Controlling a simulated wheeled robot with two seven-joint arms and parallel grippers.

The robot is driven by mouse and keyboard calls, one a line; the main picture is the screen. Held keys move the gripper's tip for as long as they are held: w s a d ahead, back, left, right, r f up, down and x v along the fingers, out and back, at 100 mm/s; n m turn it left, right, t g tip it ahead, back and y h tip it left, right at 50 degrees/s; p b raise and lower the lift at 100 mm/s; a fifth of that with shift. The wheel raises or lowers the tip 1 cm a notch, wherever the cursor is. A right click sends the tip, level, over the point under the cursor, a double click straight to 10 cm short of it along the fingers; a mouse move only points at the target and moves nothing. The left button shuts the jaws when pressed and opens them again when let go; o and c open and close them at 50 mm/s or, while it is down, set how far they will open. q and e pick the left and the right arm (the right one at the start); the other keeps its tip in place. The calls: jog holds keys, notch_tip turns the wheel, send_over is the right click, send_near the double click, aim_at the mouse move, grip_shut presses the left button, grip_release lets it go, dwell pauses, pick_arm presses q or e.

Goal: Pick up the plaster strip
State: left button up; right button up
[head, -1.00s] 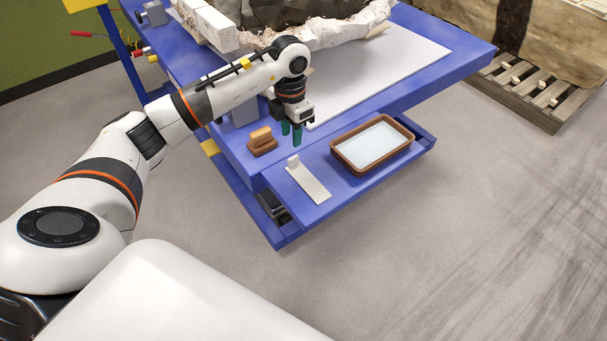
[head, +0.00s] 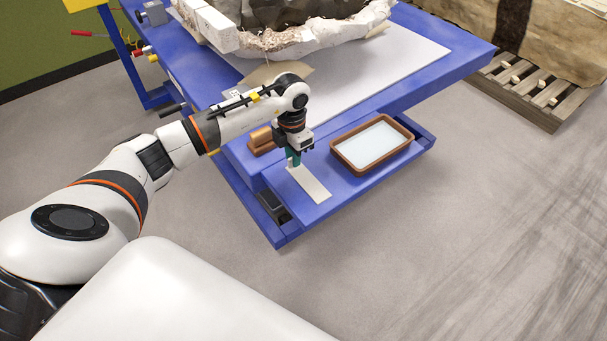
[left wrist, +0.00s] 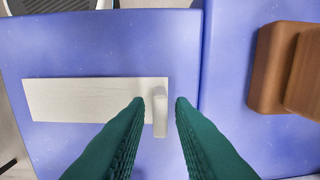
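The plaster strip (head: 312,186) is a flat off-white piece lying on the blue side shelf, with a raised tab at its far end. In the left wrist view the strip (left wrist: 85,100) runs leftward and its tab (left wrist: 160,120) shows between my finger tips. My left gripper (head: 293,161) is over the tab end in the head view. In the left wrist view the green fingers of my left gripper (left wrist: 160,103) are apart, one on each side of the tab, with gaps showing. The tab is hidden behind the gripper in the head view. My right gripper is not in view.
A brown tray of pale liquid (head: 338,156) stands on the shelf to the right of the strip. A brown block (head: 260,139) is close on the left, also seen in the left wrist view (left wrist: 268,70). The blue table (head: 440,70) with a white-jacketed fossil (head: 310,40) rises behind.

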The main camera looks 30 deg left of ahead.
pick_arm(q)
grip_shut()
notch_tip(320, 180, up, 10)
dwell(0.6)
dwell(0.4)
